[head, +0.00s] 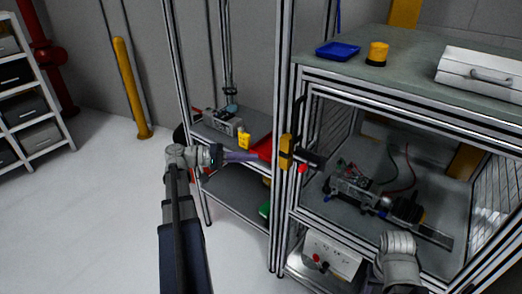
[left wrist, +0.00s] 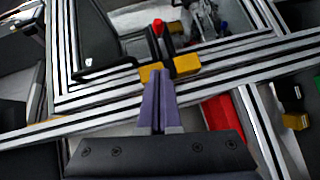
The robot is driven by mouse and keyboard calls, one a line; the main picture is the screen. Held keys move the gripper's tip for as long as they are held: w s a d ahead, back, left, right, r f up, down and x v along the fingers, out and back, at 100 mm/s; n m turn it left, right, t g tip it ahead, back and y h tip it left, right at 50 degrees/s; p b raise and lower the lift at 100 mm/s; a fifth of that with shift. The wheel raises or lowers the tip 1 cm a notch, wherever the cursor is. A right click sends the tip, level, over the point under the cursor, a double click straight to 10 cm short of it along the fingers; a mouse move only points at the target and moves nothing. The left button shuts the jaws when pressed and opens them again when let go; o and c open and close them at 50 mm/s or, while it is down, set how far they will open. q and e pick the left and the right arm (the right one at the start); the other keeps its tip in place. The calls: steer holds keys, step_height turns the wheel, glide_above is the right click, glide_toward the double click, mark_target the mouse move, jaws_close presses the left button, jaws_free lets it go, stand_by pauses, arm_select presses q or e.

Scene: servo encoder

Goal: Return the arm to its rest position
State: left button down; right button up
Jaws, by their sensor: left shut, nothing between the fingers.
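My left arm comes in from the bottom left in the head view. Its gripper (head: 242,156) points right toward the frame post. Its two purple fingers are shut together with nothing between them. In the left wrist view the closed fingertips (left wrist: 158,80) overlap the lower edge of a yellow block (left wrist: 185,65) with a red knob (left wrist: 157,27). In the head view the yellow block (head: 286,150) is on the enclosure's front post, a little right of the fingertips. I cannot tell from these views whether they touch. My right gripper is not in view.
A red bin (head: 263,147) lies behind the left fingertips on a shelf. The enclosure (head: 400,108) at right holds a device (head: 352,184) with cables. A blue tray (head: 338,51), a yellow cup (head: 377,53) and a silver case (head: 482,75) sit on top. Open floor (head: 95,210) lies left.

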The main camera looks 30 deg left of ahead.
arm_select(q)
steer(key=d+f+m+g+y+p, duration=0.2)
steer(key=d+f+g+p, duration=0.15)
steer(key=d, duration=0.85)
steer(key=d+f+m+g+y+p, duration=0.1)
steer(key=d+f+m+g+p, duration=0.3)
steer(key=d, duration=0.7)
steer(key=s+d+m+g+y+p, duration=0.3)
steer(key=s+d+m+y, duration=0.1)
steer(key=s+d+y, duration=0.6)
steer(key=shift+s+d+y+p, duration=0.35)
steer(key=shift+s+d, duration=0.2)
steer(key=shift+d, duration=1.05)
steer(key=c, duration=1.6)
jaws_free()
steer(key=shift+f+g, duration=0.15)
steer(key=shift+g, duration=0.1)
